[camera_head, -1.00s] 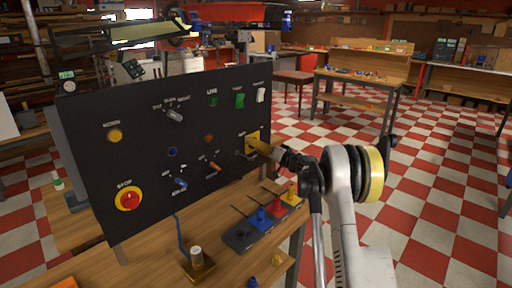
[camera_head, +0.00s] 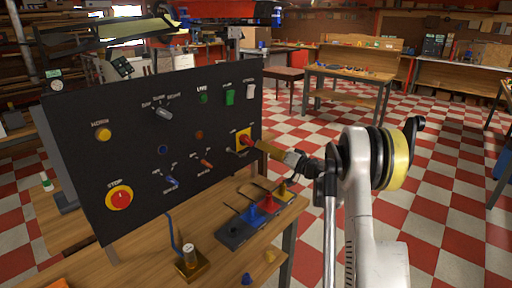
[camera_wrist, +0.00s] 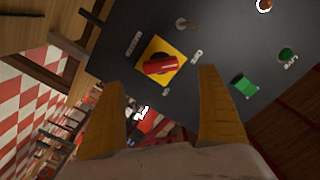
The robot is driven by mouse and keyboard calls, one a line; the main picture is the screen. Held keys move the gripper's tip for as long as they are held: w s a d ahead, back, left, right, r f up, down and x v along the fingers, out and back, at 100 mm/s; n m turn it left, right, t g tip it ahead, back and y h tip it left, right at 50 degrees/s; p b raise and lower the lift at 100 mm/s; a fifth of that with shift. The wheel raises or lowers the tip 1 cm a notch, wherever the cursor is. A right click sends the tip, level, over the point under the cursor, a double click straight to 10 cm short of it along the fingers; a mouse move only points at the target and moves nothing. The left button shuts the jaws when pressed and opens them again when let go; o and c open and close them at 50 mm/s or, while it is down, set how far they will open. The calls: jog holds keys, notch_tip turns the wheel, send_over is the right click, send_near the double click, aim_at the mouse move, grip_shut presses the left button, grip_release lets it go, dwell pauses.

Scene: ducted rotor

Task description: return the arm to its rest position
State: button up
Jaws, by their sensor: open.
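My gripper (camera_head: 262,147) is at the right end of the black control panel (camera_head: 135,175), in front of a red rotary handle (camera_head: 245,140) on a yellow plate. In the wrist view my gripper (camera_wrist: 163,80) is open, its two yellow-brown fingers wide apart with nothing between them. The red handle (camera_wrist: 160,64) shows beyond the fingertips, apart from them. My pale arm runs from the lower right up to the gripper.
The panel has a red stop button (camera_head: 119,198), switches and lamps. A wooden bench (camera_head: 140,262) below it bears a block with coloured plugs (camera_head: 266,203) and a brass-based post (camera_head: 192,264). The checkered floor to the right is open. A wooden table (camera_head: 345,85) stands farther back.

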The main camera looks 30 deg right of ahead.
jog(key=shift+v, duration=0.95)
jog(key=s+a+r+n+g, duration=0.15)
jog(key=s+a, duration=0.25)
jog(key=a, duration=0.4)
jog(key=s+a+r+g, duration=0.3)
jog(key=s+a, duration=0.1)
jog(key=a, duration=0.4)
jog(key=s+a+r+n+g, duration=0.1)
jog(key=s+a+r+g, duration=0.2)
jog(key=a, duration=0.5)
jog(key=s+a+f+h, duration=0.1)
jog(key=s+f+h, duration=0.1)
jog(key=s, duration=0.7)
jog(key=s+a+f+n+g+h, duration=0.1)
jog(key=s+a+f+h, duration=0.1)
jog(key=s, duration=0.7)
jog(key=s+a+f+n+g+h, duration=0.1)
jog(key=s+f+h, duration=0.1)
jog(key=s, duration=0.8)
jog(key=shift+a+f, duration=0.4)
jog(key=shift+f, duration=0.2)
